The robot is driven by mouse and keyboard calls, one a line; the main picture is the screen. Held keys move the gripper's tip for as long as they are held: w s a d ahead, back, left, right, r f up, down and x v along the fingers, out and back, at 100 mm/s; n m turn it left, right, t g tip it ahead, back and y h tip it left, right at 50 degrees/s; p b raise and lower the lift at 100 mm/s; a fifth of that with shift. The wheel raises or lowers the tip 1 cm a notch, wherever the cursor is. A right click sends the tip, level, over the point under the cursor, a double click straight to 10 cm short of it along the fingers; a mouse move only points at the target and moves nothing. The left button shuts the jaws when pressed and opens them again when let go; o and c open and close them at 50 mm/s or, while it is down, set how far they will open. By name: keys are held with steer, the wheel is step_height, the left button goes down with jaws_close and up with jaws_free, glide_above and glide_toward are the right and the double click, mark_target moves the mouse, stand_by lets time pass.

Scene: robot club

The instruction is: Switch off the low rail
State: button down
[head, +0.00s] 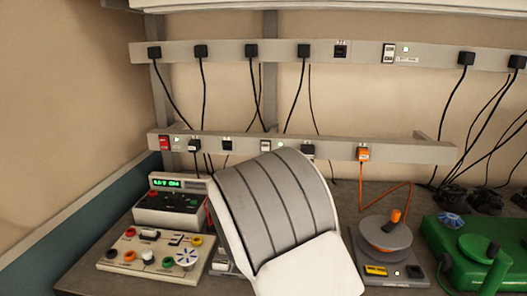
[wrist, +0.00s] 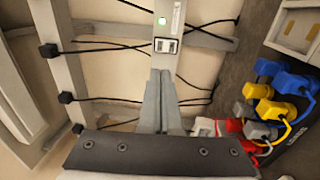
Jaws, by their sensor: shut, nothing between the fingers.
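The low rail (head: 385,150) is a grey strip on the wall above the bench. Near its middle is a small pale switch (head: 265,146) with a light beside it, and at its left end is a red rocker switch (head: 165,143). My arm hides the gripper in the head view.
The upper rail (head: 225,50) carries black plugs with hanging cables and its own switch (head: 389,53). An orange plug (head: 363,154) is in the low rail. Bench devices include a green machine (head: 480,255) and a meter (head: 172,205). Coloured plugs (wrist: 262,108) crowd the wrist view's right.

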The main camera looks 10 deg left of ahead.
mark_target(265, 145)
steer(key=w, duration=0.4)
steer(key=w+r, duration=0.1)
steer(key=w, duration=0.8)
steer(key=shift+w+d+r+p, duration=0.25)
steer(key=shift+w+r+p, duration=0.05)
steer(key=shift+w+p, duration=0.1)
steer(key=shift+w+r, duration=0.1)
steer(key=shift+r, duration=0.1)
